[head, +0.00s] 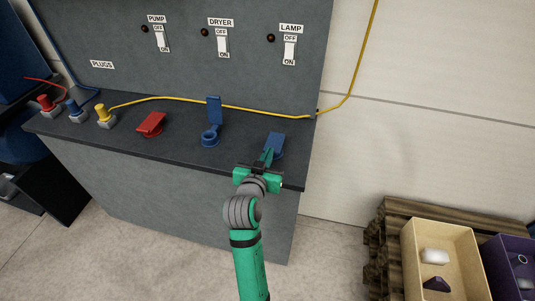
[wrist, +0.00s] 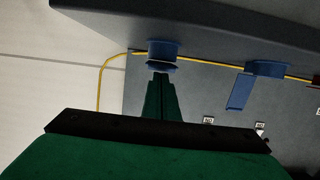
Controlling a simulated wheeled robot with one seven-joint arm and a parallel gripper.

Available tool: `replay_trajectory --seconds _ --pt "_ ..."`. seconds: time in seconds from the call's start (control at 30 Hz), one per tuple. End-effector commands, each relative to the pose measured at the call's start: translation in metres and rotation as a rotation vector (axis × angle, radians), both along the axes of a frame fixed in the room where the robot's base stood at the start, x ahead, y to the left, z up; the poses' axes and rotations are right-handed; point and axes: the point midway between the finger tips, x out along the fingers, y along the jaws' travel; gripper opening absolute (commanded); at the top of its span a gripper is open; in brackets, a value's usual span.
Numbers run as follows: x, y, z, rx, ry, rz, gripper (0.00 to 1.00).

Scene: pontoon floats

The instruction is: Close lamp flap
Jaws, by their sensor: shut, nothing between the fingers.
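The lamp flap (head: 276,141) is blue and sits at the right end of the dark counter, below the LAMP switch. It looks low over its socket, not upright like the dryer flap. In the wrist view, the blue lamp flap and socket (wrist: 162,52) show a narrow dark gap, so I cannot tell if it is fully down. My gripper (head: 268,155) is shut and empty, its fingertips at the near side of the flap. The fingertips also show in the wrist view (wrist: 161,77), right by the flap; contact is unclear. My fingers partly hide the socket in the head view.
The blue dryer flap (head: 214,109) stands upright behind its ring socket (head: 210,138). A red flap (head: 151,123) lies down to the left. Red, blue and yellow plugs (head: 104,116) stand farther left. A yellow cable (head: 240,107) runs along the counter's back. Crates (head: 410,240) stand lower right.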

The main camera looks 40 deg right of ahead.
Motion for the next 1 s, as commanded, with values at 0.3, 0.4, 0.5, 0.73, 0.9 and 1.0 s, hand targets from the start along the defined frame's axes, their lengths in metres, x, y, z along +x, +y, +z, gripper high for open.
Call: replay_trajectory --seconds 0.3,0.4,0.5,0.73,0.9,1.0 --pt "0.001 -0.001 -0.003 -0.001 -0.001 0.000 0.00" --pt "0.001 -0.001 -0.004 0.000 0.000 0.000 0.00" --pt "0.002 -0.001 -0.012 0.001 0.003 0.001 0.00" --pt "0.002 -0.003 -0.026 0.001 0.002 -0.001 0.00" --pt "0.002 -0.003 -0.028 0.005 0.005 -0.001 0.00" --pt "0.002 -0.002 -0.027 0.005 0.006 -0.001 0.00"
